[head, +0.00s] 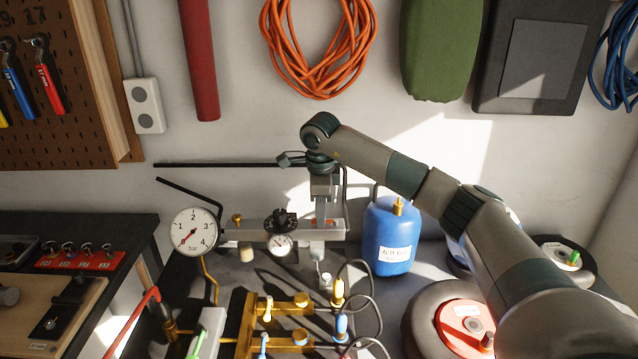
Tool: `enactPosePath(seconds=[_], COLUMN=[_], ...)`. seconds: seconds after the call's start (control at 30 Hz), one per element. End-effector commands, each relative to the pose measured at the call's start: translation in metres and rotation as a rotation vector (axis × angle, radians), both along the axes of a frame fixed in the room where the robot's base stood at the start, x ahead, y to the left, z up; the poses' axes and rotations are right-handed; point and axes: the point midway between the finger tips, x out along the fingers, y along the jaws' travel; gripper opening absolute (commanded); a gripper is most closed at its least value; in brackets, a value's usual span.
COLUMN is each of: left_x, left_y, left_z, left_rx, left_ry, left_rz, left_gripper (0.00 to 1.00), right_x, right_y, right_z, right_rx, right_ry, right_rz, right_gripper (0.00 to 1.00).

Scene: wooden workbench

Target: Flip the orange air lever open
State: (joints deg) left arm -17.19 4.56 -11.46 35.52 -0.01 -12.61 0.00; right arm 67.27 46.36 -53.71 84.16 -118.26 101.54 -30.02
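The orange air lever (330,221) shows only as small orange bits on the grey rail, on both sides of my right gripper's fingers. My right gripper (321,222) points down in front of it, and its fingers hide the lever's middle. I cannot tell whether the fingers touch the lever or how far apart they are. My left gripper is not in view.
On the rail (252,228) sit a black knob (281,219) and a small gauge (279,244). A large pressure gauge (193,232) stands left, a blue gas bottle (393,240) right. Brass manifolds (285,341) with valves and hoses lie in front.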

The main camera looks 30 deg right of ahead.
Motion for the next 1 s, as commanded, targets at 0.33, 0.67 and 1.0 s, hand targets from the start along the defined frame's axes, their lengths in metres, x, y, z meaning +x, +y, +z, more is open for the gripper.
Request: enactPosePath(seconds=[0.33, 0.67, 1.0], left_x=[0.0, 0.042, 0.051], left_y=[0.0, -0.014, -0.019], left_z=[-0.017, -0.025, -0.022], left_rx=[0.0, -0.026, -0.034], left_ry=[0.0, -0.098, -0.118], left_rz=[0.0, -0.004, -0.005], left_gripper=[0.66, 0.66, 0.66], right_x=[-0.006, -0.017, -0.023], right_y=[0.006, 0.015, 0.02], right_z=[0.045, 0.111, 0.155], right_rx=[0.0, -0.001, 0.0], right_ry=[-0.006, -0.005, -0.003], right_rz=[0.002, 0.004, 0.003], right_gripper=[0.27, 0.27, 0.27])
